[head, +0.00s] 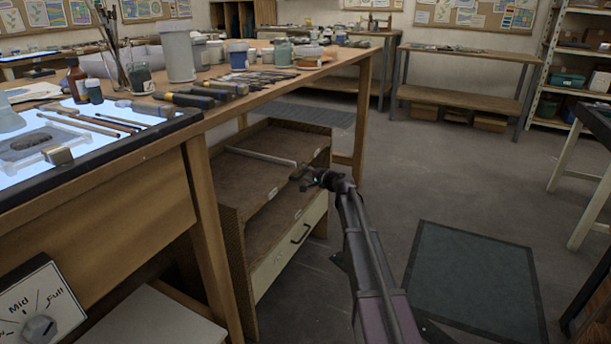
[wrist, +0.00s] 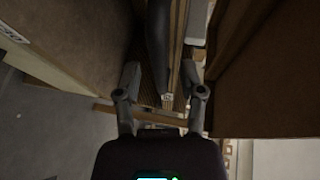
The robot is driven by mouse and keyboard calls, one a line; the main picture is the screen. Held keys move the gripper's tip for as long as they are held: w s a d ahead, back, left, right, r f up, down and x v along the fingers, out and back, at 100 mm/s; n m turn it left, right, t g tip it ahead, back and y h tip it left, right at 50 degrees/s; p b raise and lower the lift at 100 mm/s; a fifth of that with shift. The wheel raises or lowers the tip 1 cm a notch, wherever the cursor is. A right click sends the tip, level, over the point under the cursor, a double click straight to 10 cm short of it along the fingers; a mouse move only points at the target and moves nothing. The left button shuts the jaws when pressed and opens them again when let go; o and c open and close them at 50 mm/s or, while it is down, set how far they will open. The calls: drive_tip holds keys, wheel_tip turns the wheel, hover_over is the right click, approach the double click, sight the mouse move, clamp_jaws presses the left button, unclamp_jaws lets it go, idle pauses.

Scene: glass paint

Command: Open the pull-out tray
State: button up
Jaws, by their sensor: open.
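The low wooden unit with brown tray-like levels (head: 262,190) stands under the workbench. Small white labels show on its front edges, and a pale bar (head: 260,156) crosses its upper part. I cannot tell for certain which level is the pull-out tray. My gripper (head: 303,178) is at the right front of this unit, close to its upper levels. In the wrist view my gripper (wrist: 164,88) has its two fingers spread apart, with nothing held. A dark curved piece (wrist: 157,40) and a narrow wooden edge (wrist: 175,50) lie ahead between the fingers; contact is not clear.
A cream drawer (head: 290,245) with a black handle (head: 301,234) is at the bottom of the unit. The workbench (head: 160,140) above carries pots, brushes and tools. A bench leg (head: 210,235) stands left of the unit. Grey floor with a dark mat (head: 475,285) is open to the right.

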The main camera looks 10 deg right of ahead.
drive_tip(key=shift+w+a, duration=0.25)
drive_tip(key=shift+w, duration=0.1)
clamp_jaws()
drive_tip(key=shift+d, duration=0.15)
drive_tip(key=shift+s, duration=0.1)
drive_tip(key=shift+s+a, duration=0.1)
drive_tip(key=shift+a, duration=0.1)
